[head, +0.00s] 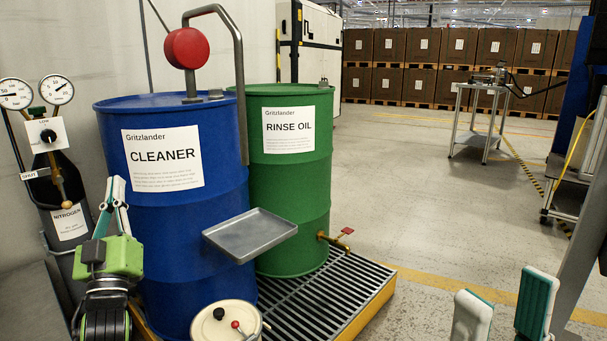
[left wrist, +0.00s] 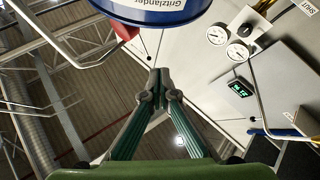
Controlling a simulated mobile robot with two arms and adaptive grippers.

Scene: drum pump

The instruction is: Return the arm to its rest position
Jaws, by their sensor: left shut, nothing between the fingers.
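My left gripper (head: 114,190) is raised in front of the blue drum's left side, its fingers pointing up. Its fingers are together with nothing between them, as the left wrist view (left wrist: 160,78) also shows. The blue drum (head: 190,235) is labelled CLEANER and carries a red pump (head: 186,48) with a bent grey pipe (head: 238,70). The gripper is below and left of the pump. My right gripper (head: 505,300) is at the lower right of the head view, its two fingers wide apart and nothing seen between them.
A nitrogen cylinder (head: 68,215) with gauges (head: 57,90) stands close left of my left gripper. A grey tray (head: 250,235) juts out before the drums. A green RINSE OIL drum (head: 300,200) stands beside, on a grated pallet (head: 330,290). Open floor (head: 420,200) lies right.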

